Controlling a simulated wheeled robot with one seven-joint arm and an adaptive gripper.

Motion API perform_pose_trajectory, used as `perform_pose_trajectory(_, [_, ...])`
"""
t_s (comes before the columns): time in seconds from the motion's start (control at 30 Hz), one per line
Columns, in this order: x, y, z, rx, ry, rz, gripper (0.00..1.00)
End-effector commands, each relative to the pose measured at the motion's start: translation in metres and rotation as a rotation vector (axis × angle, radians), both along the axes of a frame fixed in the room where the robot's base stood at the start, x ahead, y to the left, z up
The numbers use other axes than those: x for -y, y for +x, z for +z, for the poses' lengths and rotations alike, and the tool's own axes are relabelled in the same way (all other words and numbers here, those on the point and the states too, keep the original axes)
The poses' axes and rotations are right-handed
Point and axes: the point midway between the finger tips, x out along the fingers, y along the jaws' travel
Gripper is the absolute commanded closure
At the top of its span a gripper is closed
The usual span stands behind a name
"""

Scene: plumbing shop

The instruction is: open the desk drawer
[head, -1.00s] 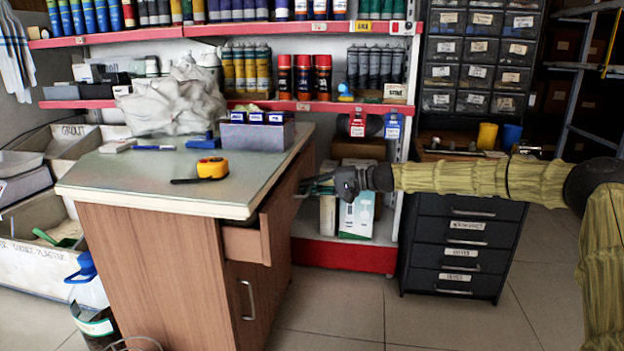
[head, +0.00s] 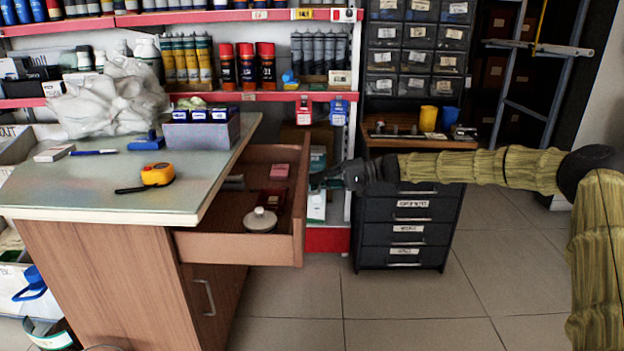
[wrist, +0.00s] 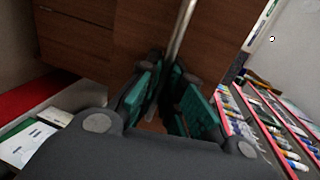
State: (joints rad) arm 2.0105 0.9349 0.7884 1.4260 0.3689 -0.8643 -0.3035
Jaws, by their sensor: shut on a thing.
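The desk drawer (head: 240,248) stands well out from the right side of the wooden desk (head: 110,285). Inside it lie a round pale item (head: 261,219), a dark red box (head: 271,198), a small pink block (head: 279,171) and a dark item near the desk edge. My gripper (head: 318,180) is at the outer face of the drawer, on its right. In the wrist view my gripper (wrist: 160,112) has its green-padded fingers closed around a metal bar handle (wrist: 183,28) on the brown drawer front (wrist: 130,35). The gripped part of the handle is hidden between the fingers.
A yellow tape measure (head: 157,174) and a grey box (head: 203,133) lie on the desktop. A dark drawer cabinet (head: 410,225) stands close behind my arm. Red-edged shelves (head: 200,97) line the back. The tiled floor (head: 400,305) in front is clear.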

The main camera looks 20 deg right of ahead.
Motion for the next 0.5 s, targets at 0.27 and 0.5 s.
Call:
perform_pose_trajectory(0.27, [0.0017,-0.0001,-0.0013,-0.001,-0.001,-0.002,1.0])
perform_pose_trajectory(0.5, [0.0014,-0.0002,-0.001,-0.001,-0.001,-0.001,0.83])
